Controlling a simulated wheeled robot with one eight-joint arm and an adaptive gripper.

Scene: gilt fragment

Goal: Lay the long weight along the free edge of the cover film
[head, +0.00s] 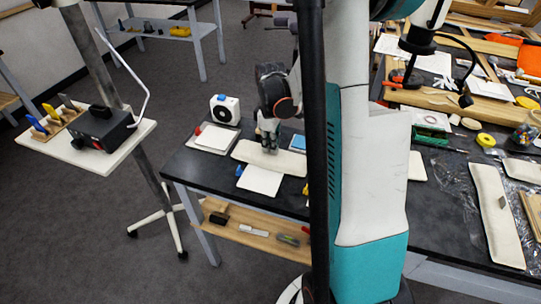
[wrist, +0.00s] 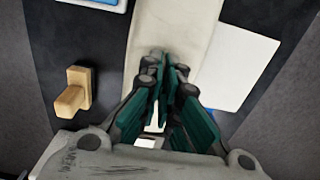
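A long, flat cream strip (head: 246,152), which may be the long weight, lies on the dark table at the left. It also shows in the wrist view (wrist: 185,22). My gripper (head: 269,147) points down over the middle of this strip. In the wrist view my gripper (wrist: 166,72) has its fingers drawn together; nothing is clearly seen between them, and I cannot tell whether the tips touch the strip. A white sheet (head: 261,181) lies just in front of the strip and also shows in the wrist view (wrist: 238,68).
A wooden block (wrist: 74,92) is beside the strip. A white device (head: 225,109), a pale pad (head: 211,139) and a blue item (head: 298,143) are on the table. The right bench holds tools, crinkled clear film (head: 455,172) and another long pale pad (head: 489,190).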

